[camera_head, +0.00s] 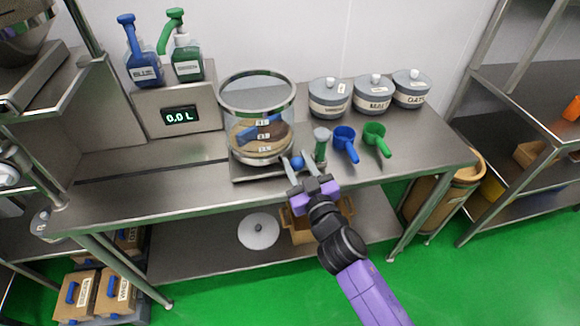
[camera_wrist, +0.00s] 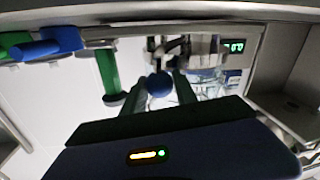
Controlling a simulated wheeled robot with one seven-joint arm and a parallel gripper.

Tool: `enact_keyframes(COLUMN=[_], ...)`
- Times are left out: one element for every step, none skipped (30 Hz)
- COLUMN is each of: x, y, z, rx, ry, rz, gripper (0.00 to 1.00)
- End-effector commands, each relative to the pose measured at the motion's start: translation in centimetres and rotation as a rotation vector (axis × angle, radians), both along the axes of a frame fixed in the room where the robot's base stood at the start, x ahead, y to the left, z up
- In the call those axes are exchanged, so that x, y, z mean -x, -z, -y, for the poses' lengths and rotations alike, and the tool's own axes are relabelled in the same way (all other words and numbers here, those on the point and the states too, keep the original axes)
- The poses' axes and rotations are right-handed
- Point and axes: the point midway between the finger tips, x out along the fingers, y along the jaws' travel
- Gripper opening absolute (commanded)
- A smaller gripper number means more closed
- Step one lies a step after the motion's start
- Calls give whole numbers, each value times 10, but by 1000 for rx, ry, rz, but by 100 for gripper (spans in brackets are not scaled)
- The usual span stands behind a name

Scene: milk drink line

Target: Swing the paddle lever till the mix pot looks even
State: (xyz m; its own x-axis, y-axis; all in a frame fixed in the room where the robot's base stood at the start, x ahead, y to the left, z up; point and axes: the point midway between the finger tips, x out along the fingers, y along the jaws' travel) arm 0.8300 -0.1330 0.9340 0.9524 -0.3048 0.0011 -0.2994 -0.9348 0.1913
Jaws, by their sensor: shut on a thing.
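The mix pot (camera_head: 257,100) is a clear cylinder with a metal rim, standing on a metal base on the table. The paddle lever's blue ball knob (camera_head: 297,163) sits at the pot's front right. My gripper (camera_head: 295,158) is shut on this knob, one finger on each side. The wrist view shows the knob (camera_wrist: 158,84) between the fingers. The lever's arm behind the knob is mostly hidden.
A green-handled post (camera_head: 321,146), a blue scoop (camera_head: 345,142) and a green scoop (camera_head: 376,138) stand close right of my gripper. Several lidded jars (camera_head: 329,99) line the back. A display (camera_head: 181,115) reads 0.0 L, below blue (camera_head: 142,68) and green (camera_head: 187,65) pump bottles.

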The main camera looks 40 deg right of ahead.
Motion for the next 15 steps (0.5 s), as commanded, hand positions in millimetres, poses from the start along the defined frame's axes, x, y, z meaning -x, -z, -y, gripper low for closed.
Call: enact_keyframes(x=[0,0,0,0,0,0,-1,-1,-1,-1,-1,-1,-1,-1,-1], y=[0,0,0,0,0,1,1,1,1,1,1,1,1,1,1], z=[5,7,8,9,10,11,11,12,12,13,13,13,13,13,13], rx=[1,-1,-1,0,1,0,0,-1,0,0,0,1,1,1,1], ry=[8,10,10,11,11,12,12,12,12,12,12,12,12,12,12], rz=[-2,-2,-2,-3,-3,-3,-3,-4,-4,-4,-4,-4,-4,-4,-4], gripper=[0,0,0,0,0,0,0,0,0,0,0,0,0,0,0])
